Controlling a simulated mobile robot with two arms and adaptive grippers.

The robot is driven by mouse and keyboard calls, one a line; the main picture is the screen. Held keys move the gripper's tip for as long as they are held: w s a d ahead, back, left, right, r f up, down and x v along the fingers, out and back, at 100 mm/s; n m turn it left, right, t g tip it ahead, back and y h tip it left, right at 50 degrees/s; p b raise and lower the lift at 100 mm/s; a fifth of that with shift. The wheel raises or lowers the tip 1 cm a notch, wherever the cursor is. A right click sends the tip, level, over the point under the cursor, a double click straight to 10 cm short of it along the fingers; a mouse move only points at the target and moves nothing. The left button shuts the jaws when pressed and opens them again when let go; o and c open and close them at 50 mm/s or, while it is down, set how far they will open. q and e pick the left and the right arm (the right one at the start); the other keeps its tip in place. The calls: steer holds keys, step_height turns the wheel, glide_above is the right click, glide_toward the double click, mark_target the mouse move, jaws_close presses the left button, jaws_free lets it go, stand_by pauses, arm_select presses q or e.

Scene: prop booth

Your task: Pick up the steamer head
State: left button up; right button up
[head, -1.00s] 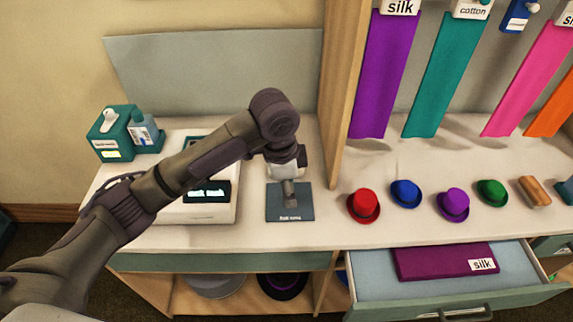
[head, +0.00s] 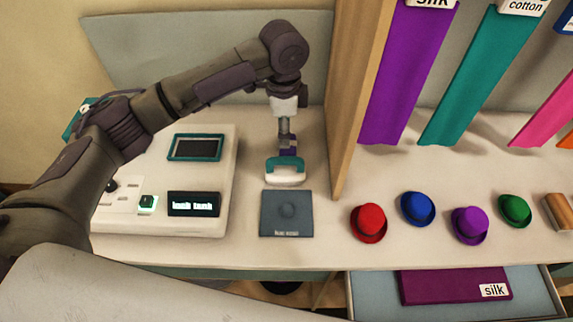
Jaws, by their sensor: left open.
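The steamer head (head: 286,172), a teal and white piece, is on the counter just behind a dark square pad (head: 287,222). My left gripper (head: 288,152) points down at the steamer head from above and overlaps its top in the head view. The left gripper is open; its fingertips are small and partly hidden, so I cannot tell whether they touch the piece. My right gripper is not in view.
The white steamer base (head: 215,215) with a lit display (head: 194,204) stands left of the pad. A wooden divider (head: 347,150) rises close on the right. Small hats, including a red one (head: 368,222), line the counter. An open drawer (head: 375,298) holds purple silk.

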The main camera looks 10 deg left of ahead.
arm_select(q)
glide_above(285, 158)
step_height(285, 158, down, 4)
steer(key=shift+s+a+f, duration=0.1)
steer(key=shift+f, duration=0.55)
step_height(285, 158, down, 4)
steer(key=shift+f+p, duration=0.2)
steer(key=shift+p, duration=0.65)
steer(key=shift+f, duration=0.2)
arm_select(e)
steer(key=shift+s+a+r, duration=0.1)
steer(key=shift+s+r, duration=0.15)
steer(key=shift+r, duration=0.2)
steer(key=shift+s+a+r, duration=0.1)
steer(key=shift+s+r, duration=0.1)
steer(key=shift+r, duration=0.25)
arm_select(q)
steer(key=shift+c, duration=0.7)
steer(key=c, duration=0.8)
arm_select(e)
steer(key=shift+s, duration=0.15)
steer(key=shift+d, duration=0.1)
